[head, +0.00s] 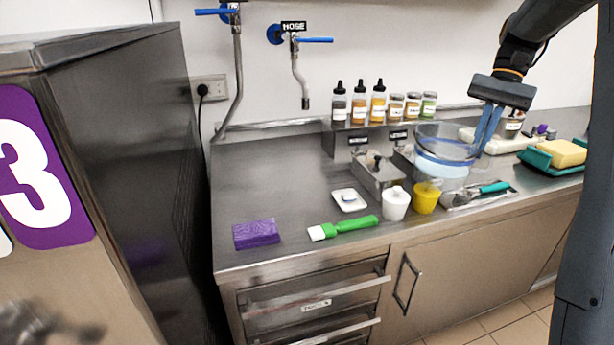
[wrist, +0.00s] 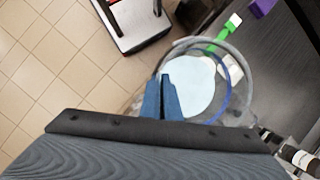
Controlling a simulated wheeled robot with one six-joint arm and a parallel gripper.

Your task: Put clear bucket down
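The clear bucket (head: 447,152) has a blue band around it and pale contents that look light blue or whitish. It appears roughly upright over the right-middle of the steel counter, behind the yellow cup. I cannot tell whether its base touches anything. My gripper (head: 483,142) comes down from the upper right with its blue fingers at the bucket's right side. In the wrist view, the fingers of my gripper (wrist: 164,82) are close together at the wall of the clear bucket (wrist: 226,108), so it looks shut on it.
The steel counter (head: 285,185) is clear at left behind a purple sponge (head: 256,233). A green brush (head: 343,228), white cup (head: 396,203), yellow cup (head: 426,198) and utensils (head: 480,194) line the front. Bottles (head: 358,102) stand behind; a green tray with a yellow sponge (head: 562,153) is right.

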